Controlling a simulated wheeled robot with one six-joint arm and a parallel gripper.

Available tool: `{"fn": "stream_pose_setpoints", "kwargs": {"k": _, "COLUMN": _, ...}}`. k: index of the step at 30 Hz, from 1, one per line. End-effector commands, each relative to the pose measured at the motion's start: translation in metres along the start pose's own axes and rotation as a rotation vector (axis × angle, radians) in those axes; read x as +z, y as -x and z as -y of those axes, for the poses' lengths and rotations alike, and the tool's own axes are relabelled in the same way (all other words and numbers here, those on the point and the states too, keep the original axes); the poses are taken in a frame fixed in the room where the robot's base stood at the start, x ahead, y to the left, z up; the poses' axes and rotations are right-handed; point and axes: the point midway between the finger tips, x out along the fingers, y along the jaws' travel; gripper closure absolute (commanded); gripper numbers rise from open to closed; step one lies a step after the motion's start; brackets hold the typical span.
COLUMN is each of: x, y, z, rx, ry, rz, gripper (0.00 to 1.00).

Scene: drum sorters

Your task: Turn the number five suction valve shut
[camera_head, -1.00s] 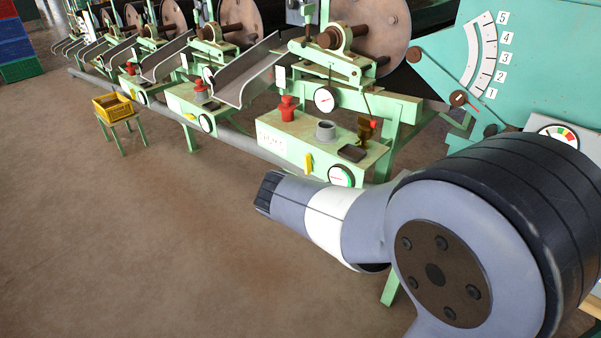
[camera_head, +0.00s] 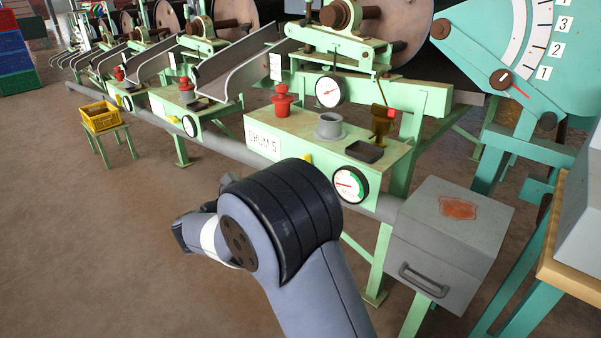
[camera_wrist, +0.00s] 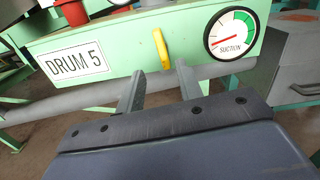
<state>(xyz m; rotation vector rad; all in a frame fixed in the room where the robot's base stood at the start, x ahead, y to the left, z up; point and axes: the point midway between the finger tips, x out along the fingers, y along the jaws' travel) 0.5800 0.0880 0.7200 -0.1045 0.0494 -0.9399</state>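The yellow valve handle (camera_wrist: 161,48) stands nearly upright on the front of the green box marked DRUM 5 (camera_wrist: 75,62), between that label and the round suction gauge (camera_wrist: 230,34). In the head view only the upper part of the yellow handle (camera_head: 308,158) shows above my arm. The box (camera_head: 262,142) and gauge (camera_head: 350,185) show there too. My gripper (camera_wrist: 160,71) is open and empty in the wrist view. Its two fingers are apart, just below the handle in the picture, one to each side. My arm hides the gripper in the head view.
A grey pipe (camera_wrist: 100,97) runs below the box. A grey metal case (camera_head: 450,235) stands right of the gauge. A red knob (camera_head: 282,102) and a grey cup (camera_head: 328,127) sit on the box top. Open brown floor (camera_head: 100,250) lies left.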

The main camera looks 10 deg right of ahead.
Motion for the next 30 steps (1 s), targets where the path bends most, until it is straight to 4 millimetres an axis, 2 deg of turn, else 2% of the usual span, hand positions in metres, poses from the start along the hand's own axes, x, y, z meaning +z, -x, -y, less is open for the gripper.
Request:
{"fn": "stream_pose_setpoints", "kwargs": {"k": 9, "x": -0.003, "y": -0.061, "z": 0.001, "rx": -0.005, "ry": -0.004, "rz": -0.002, "gripper": 0.65}}
{"fn": "stream_pose_setpoints", "kwargs": {"k": 15, "x": -0.002, "y": -0.088, "z": 0.001, "rx": -0.004, "ry": -0.004, "rz": -0.003, "gripper": 0.65}}
{"fn": "stream_pose_setpoints", "kwargs": {"k": 20, "x": -0.001, "y": -0.096, "z": 0.001, "rx": -0.002, "ry": -0.002, "rz": -0.003, "gripper": 0.65}}
{"fn": "stream_pose_setpoints", "kwargs": {"k": 27, "x": 0.000, "y": -0.097, "z": 0.001, "rx": -0.001, "ry": -0.002, "rz": -0.003, "gripper": 0.65}}
{"fn": "stream_pose_setpoints", "kwargs": {"k": 30, "x": 0.000, "y": -0.097, "z": 0.001, "rx": -0.001, "ry": -0.002, "rz": -0.003, "gripper": 0.72}}
